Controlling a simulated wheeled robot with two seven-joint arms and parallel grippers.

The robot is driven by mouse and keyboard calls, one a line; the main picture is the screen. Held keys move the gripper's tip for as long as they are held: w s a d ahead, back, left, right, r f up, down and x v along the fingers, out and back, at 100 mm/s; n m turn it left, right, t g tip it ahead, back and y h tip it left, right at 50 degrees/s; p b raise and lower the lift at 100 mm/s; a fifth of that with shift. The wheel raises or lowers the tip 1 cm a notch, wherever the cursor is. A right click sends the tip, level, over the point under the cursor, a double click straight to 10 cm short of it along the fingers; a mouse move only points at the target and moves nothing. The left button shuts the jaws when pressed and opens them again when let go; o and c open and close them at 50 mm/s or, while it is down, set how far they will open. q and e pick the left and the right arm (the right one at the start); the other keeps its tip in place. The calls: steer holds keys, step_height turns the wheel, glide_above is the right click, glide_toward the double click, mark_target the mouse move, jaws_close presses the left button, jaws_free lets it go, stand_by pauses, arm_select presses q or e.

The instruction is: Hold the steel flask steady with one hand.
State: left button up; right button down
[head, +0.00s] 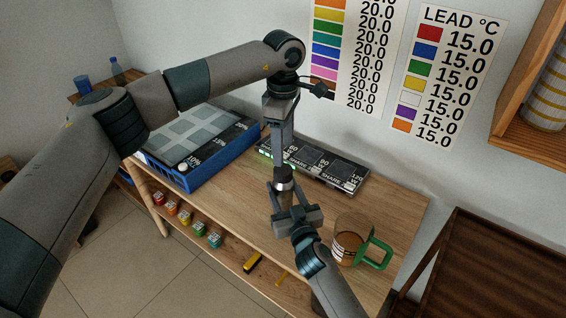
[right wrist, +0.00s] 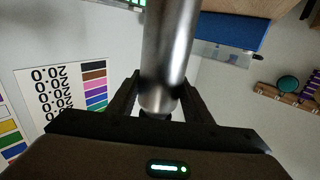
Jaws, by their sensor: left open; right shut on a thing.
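The steel flask (head: 283,184) is a small grey metal cylinder over the wooden worktop. Only a short part of it shows in the head view. In the right wrist view the flask (right wrist: 168,55) runs shiny between the two dark fingers. My right gripper (head: 290,205) comes up from the bottom and is shut on the flask; its fingers also show in the right wrist view (right wrist: 160,92). My left gripper (head: 282,150) points down from above, open, with its fingers close to the flask's upper end. Whether they touch it cannot be told.
A green-handled mug (head: 352,238) stands right of my right gripper. Small coloured blocks (head: 185,217) sit on the lower shelf. A wooden wall shelf (head: 510,125) juts out at upper right.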

mark_target(283, 169)
arm_select(q)
steer(key=m, duration=1.2)
steer(key=shift+m, duration=0.3)
steer(key=shift+f, duration=0.1)
steer(key=shift+f, duration=3.95)
